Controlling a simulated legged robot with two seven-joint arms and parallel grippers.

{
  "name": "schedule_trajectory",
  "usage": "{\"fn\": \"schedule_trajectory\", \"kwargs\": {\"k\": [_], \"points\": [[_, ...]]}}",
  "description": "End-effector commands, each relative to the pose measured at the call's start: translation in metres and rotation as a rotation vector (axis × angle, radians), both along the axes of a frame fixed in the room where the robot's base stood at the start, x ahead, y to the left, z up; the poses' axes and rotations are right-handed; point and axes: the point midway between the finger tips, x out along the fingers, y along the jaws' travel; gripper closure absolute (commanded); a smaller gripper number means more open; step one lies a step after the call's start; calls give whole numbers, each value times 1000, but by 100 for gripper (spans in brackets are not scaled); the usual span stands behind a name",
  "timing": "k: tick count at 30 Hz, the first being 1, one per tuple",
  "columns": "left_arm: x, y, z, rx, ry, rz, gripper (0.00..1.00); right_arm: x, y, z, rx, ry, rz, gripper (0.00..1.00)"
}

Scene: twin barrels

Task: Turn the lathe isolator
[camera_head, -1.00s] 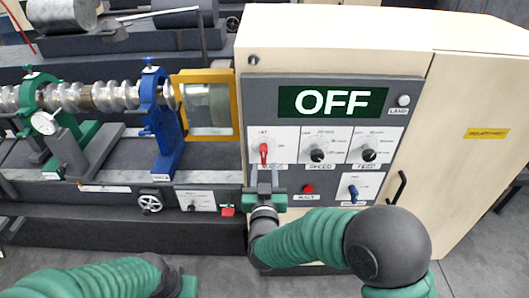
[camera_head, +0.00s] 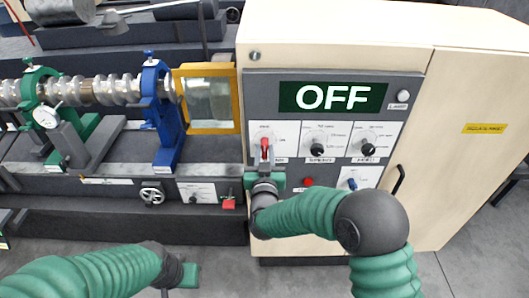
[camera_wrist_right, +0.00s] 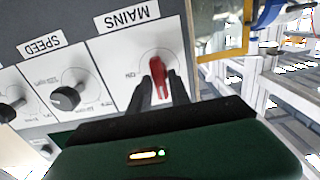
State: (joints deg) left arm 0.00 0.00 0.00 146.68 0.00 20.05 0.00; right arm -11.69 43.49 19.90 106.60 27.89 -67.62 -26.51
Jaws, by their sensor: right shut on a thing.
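The red isolator knob (camera_head: 265,144) sits under the MAINS label on the control panel. It points roughly upright, and the display (camera_head: 332,97) above reads OFF. My right gripper (camera_head: 265,160) is at the knob from below, with its two dark fingers on either side. In the right wrist view the red knob (camera_wrist_right: 159,75) lies between the fingertips (camera_wrist_right: 158,92), which are shut on it. My left gripper (camera_head: 184,276) is low in the head view, over the floor, away from the panel; its fingers are not clear.
The speed knob (camera_head: 318,150) and feed knob (camera_head: 369,150) are right of the isolator. A red button (camera_head: 307,182) and blue switch (camera_head: 350,184) sit lower. The lathe with a blue rest (camera_head: 163,115) and yellow-framed guard (camera_head: 209,98) stands left.

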Motion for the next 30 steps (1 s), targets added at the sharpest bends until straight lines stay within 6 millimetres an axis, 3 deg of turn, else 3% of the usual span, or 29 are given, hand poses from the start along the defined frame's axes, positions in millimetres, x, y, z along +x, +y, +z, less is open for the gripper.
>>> {"fn": "schedule_trajectory", "kwargs": {"k": [8,14,30], "points": [[0,0,-6,0,0,0,64,0,0,-1,26,-1,1,100],[0,0,-23,0,0,0,64,0,0,-4,114,-2,1,100],[0,0,-99,0,0,0,64,0,-4,-7,592,-4,0,100]]}}
